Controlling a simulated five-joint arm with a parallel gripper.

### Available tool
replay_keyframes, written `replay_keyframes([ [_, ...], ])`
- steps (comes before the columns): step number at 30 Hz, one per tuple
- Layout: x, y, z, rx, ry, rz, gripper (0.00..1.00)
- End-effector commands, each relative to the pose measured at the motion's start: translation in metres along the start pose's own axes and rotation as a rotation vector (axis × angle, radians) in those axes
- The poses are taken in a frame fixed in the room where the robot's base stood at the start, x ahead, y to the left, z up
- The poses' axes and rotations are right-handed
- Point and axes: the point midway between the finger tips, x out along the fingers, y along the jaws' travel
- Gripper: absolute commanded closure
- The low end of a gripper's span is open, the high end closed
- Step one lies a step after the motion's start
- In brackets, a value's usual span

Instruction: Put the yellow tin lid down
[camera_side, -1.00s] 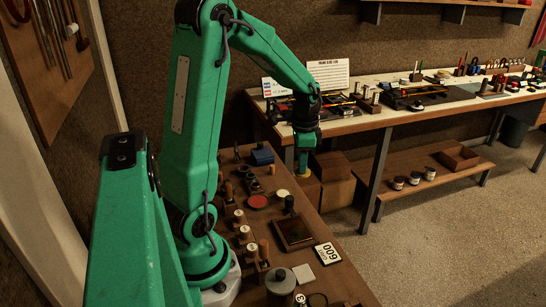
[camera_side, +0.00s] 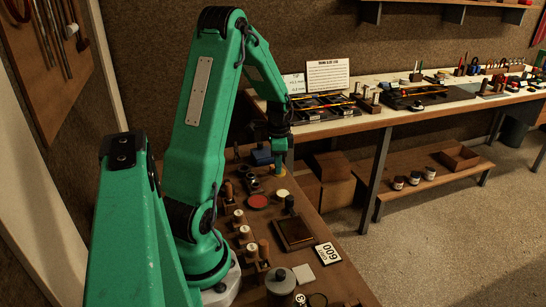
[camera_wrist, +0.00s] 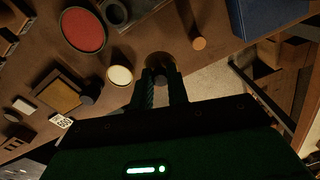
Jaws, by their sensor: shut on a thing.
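My gripper (camera_side: 279,160) hangs over the far end of the brown workbench, pointing down. In the wrist view its fingertips (camera_wrist: 160,78) are close together on a round brownish-yellow thing, the yellow tin lid (camera_wrist: 159,59), which is in shadow. In the side view the lid is small and barely shows below the fingers. I cannot tell whether it touches the bench. A cream disc (camera_wrist: 119,75) lies on the bench beside the gripper; it also shows in the side view (camera_side: 282,193).
A red disc (camera_side: 257,201) lies near the cream disc. A blue box (camera_side: 262,154) stands at the far end. A brown tray (camera_side: 294,232) and wooden-handled tools are nearer. The bench edge is close to the gripper, with the floor beyond.

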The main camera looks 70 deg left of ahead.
Motion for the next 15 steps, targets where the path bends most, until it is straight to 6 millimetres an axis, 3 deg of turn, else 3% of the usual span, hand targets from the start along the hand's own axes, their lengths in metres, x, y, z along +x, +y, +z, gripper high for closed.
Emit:
replay_keyframes([
  [8,0.003,-0.003,0.002,0.000,0.000,-0.001,1.00],
  [15,0.026,-0.002,0.002,0.000,-0.002,0.003,1.00],
])
